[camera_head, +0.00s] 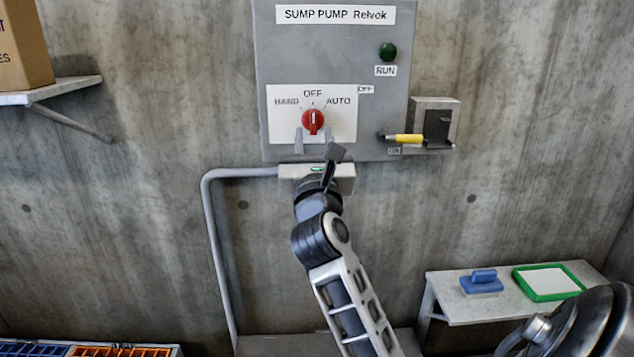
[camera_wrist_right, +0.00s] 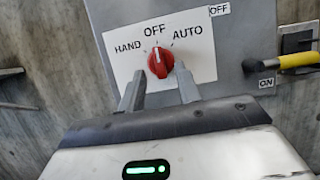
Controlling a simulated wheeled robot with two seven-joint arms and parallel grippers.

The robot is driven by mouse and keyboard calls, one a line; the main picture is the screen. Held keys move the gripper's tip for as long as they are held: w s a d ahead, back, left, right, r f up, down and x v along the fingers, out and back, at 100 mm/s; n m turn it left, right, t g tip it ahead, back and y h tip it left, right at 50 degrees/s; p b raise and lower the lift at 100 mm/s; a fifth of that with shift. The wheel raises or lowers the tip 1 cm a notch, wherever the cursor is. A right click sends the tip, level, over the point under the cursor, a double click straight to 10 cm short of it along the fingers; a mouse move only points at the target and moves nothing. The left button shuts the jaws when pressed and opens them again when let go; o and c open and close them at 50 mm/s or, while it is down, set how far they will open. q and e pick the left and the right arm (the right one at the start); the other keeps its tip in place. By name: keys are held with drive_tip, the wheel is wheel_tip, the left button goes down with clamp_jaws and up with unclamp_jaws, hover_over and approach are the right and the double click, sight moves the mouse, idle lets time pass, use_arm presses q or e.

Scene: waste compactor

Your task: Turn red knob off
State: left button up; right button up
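The red knob (camera_head: 313,121) is on a white plate (camera_head: 345,115) marked HAND, OFF and AUTO, on the grey sump pump panel (camera_head: 330,55). Its white mark points up toward OFF. The knob also shows in the right wrist view (camera_wrist_right: 160,63), its mark again toward OFF. My right gripper (camera_head: 313,136) is in front of the panel, just below the knob. In the wrist view its two fingers (camera_wrist_right: 159,78) are spread, with their tips at either side below the knob. I see nothing held between them, and cannot tell whether they touch the knob. My left gripper is not in view.
A green RUN light (camera_head: 388,51) is above right of the knob. A yellow-handled lever (camera_head: 408,138) sticks out at the panel's right edge. A conduit (camera_head: 212,230) runs down at left. A shelf (camera_head: 468,309) and a dark wheel-like object (camera_head: 590,325) are at lower right.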

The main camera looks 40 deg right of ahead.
drive_tip(key=b+v, duration=0.4)
drive_tip(key=v, duration=0.9)
drive_tip(key=shift+s+a, duration=0.2)
drive_tip(key=shift+s, duration=0.1)
drive_tip(key=shift+f, duration=0.15)
